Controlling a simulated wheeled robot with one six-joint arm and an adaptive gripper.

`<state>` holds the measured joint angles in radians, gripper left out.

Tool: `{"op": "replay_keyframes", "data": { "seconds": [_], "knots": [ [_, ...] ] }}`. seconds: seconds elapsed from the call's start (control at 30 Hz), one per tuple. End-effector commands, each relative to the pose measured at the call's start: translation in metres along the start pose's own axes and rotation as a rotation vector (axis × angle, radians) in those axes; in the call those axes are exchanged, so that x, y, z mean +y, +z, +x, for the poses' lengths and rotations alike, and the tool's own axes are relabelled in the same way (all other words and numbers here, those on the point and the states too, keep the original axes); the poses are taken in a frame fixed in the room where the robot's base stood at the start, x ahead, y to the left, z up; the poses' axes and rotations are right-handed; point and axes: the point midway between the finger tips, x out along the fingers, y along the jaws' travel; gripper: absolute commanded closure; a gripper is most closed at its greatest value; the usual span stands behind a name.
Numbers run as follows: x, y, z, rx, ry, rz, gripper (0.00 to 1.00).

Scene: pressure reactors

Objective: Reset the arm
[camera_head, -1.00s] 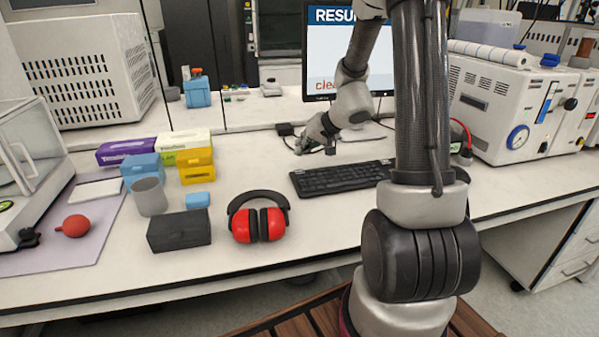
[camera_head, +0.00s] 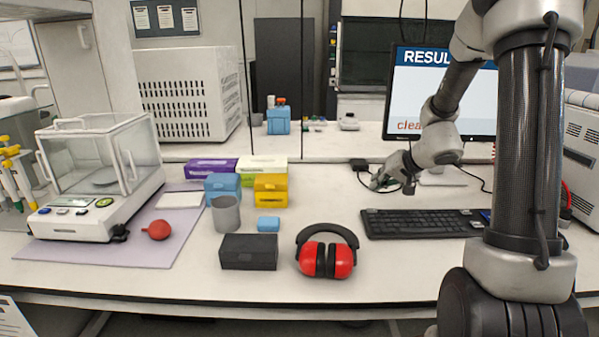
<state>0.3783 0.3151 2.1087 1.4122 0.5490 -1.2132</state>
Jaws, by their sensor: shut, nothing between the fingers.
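My arm rises at the right of the head view and bends forward over the bench. My gripper (camera_head: 392,184) hangs above the bench, between the monitor and the keyboard, to the left of the wrist. It is small in the picture and its fingers look closed with nothing held. The keyboard (camera_head: 420,223) lies below and in front of it, partly behind my arm. The monitor (camera_head: 440,92) stands behind my arm and shows "RESUL" and "clea", the rest covered.
Red ear defenders (camera_head: 326,256), a black box (camera_head: 248,251), a grey cup (camera_head: 226,214) and a yellow box (camera_head: 270,190) stand left of the keyboard. A glass-walled balance (camera_head: 88,222) stands at the far left. The bench front between ear defenders and arm is clear.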

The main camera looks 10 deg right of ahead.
Motion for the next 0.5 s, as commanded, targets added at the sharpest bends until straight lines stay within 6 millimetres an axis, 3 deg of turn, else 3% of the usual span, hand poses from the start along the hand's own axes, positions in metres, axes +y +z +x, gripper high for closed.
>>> {"op": "replay_keyframes", "data": {
  "seconds": [0.17, 0.27, 0.37, 0.5],
  "knots": [
    [-0.003, 0.009, -0.002, -0.039, -0.021, 0.133, 1.00],
    [0.004, 0.044, -0.010, -0.158, -0.017, 0.213, 1.00],
    [0.004, 0.076, -0.037, -0.278, 0.007, 0.247, 1.00],
    [-0.004, 0.115, -0.090, -0.420, 0.076, 0.220, 1.00]
  ]
}}
